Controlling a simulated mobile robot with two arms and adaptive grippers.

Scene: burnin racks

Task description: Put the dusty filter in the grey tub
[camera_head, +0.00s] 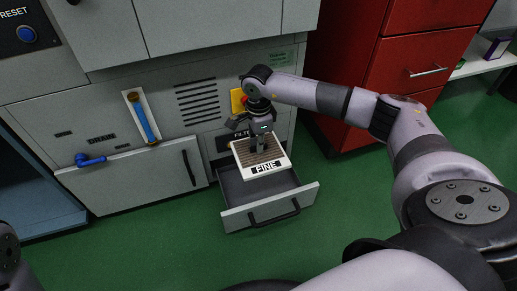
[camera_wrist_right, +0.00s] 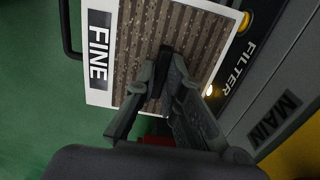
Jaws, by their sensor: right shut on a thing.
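The dusty filter (camera_head: 264,167) is a white-framed panel with brown, dusty-looking pleats and a FINE label. It is above the open filter drawer (camera_head: 270,212) in the grey machine. My right gripper (camera_head: 262,150) comes down on the filter from above and is shut on it. The filter (camera_wrist_right: 98,55) also fills the upper part of the right wrist view, with the right gripper's fingers (camera_wrist_right: 163,85) over its pleats. I cannot tell whether the filter still touches the drawer. The grey tub is not seen in either view. A dark part of my left arm shows at the lower left edge, without its fingers.
A red drawer cabinet (camera_head: 400,70) stands to the right. Green floor in front is clear.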

